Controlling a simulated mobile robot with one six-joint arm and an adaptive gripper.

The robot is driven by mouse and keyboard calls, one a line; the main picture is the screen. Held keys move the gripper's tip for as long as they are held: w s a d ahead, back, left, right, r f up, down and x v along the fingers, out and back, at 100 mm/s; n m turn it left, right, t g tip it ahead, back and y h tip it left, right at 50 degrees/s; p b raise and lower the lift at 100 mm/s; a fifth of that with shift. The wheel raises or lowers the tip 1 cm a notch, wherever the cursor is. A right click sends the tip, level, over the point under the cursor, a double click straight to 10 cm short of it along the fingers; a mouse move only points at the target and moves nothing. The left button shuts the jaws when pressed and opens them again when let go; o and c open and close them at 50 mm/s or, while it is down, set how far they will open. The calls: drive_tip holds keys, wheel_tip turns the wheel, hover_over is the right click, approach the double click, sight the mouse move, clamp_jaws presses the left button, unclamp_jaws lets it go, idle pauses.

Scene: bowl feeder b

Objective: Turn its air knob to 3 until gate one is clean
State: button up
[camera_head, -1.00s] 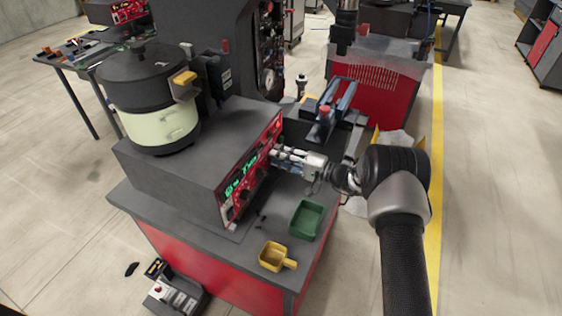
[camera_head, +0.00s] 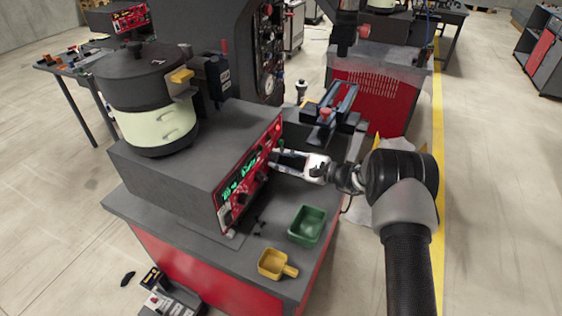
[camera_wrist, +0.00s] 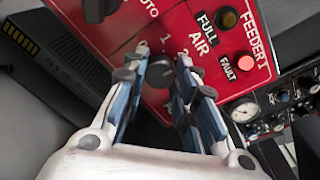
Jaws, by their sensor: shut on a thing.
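The air knob (camera_wrist: 160,71) is a dark round knob on the red panel (camera_wrist: 120,30) of feeder 1, beside the printed word AIR. Its pointer direction is hard to read; numbers around it are partly covered by the fingers. My gripper (camera_wrist: 163,68) has its two fingers on either side of the knob, shut on it. In the head view my gripper (camera_head: 274,158) reaches the panel's right part from the right. The bowl feeder (camera_head: 158,128) stands on its grey housing. Gate one cannot be made out.
A red lamp (camera_wrist: 245,62) marked FAULT is lit; the FULL lamp (camera_wrist: 226,18) is dark. A green tray (camera_head: 307,226) and a yellow scoop (camera_head: 272,264) lie on the bench below my gripper. A rail fixture (camera_head: 335,105) stands behind it. Gauges (camera_wrist: 244,111) are at right.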

drive_tip(key=m, duration=0.4)
drive_tip(key=shift+m+g, duration=0.4)
drive_tip(key=shift+m, duration=1.2)
drive_tip(key=o, duration=1.1)
drive_tip(key=v, duration=1.2)
drive_tip(key=shift+f, duration=0.3)
